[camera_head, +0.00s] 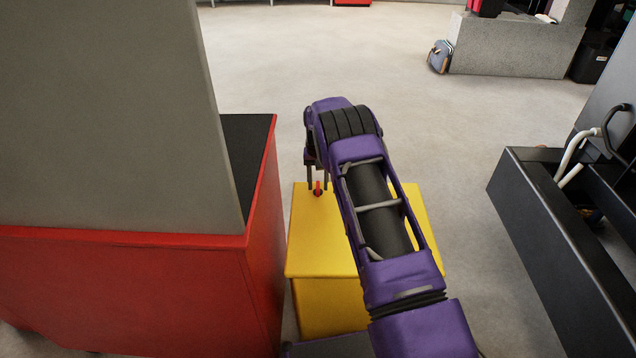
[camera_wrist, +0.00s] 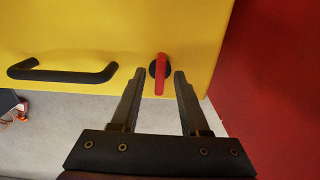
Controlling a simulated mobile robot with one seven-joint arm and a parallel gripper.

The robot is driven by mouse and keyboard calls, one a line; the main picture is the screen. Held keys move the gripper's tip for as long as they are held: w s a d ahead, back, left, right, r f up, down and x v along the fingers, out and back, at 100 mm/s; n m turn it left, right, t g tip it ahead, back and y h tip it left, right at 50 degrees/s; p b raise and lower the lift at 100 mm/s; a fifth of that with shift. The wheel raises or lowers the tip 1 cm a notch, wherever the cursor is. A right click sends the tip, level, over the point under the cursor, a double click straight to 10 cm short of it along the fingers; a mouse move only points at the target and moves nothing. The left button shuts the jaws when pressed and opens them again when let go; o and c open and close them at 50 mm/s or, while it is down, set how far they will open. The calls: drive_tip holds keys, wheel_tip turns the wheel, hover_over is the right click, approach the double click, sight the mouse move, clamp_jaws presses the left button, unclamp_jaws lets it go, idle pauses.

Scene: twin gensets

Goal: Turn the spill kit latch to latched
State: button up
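The spill kit is a yellow box (camera_head: 310,230) standing on the floor between a red cabinet and a dark cabinet. Its latch is a red lever (camera_wrist: 160,75) on a round black base, set in the yellow face in the wrist view. The lever lies along the picture's vertical there. It also shows as a small red piece in the head view (camera_head: 318,188). My gripper (camera_wrist: 159,73) is open, with one finger on each side of the lever and a visible gap to both. Whether its tips touch the yellow face I cannot tell.
A black bar handle (camera_wrist: 62,72) is on the yellow face left of the latch. A red cabinet (camera_head: 140,290) stands close on the left of the box. A dark open cabinet (camera_head: 545,220) with hoses stands to the right. Open floor (camera_head: 330,50) lies beyond.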

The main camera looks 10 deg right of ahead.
sight(318, 185)
wheel_tip(318, 185, up, 17)
drive_tip(key=p, duration=0.2)
drive_tip(key=shift+r, duration=0.2)
idle(0.4)
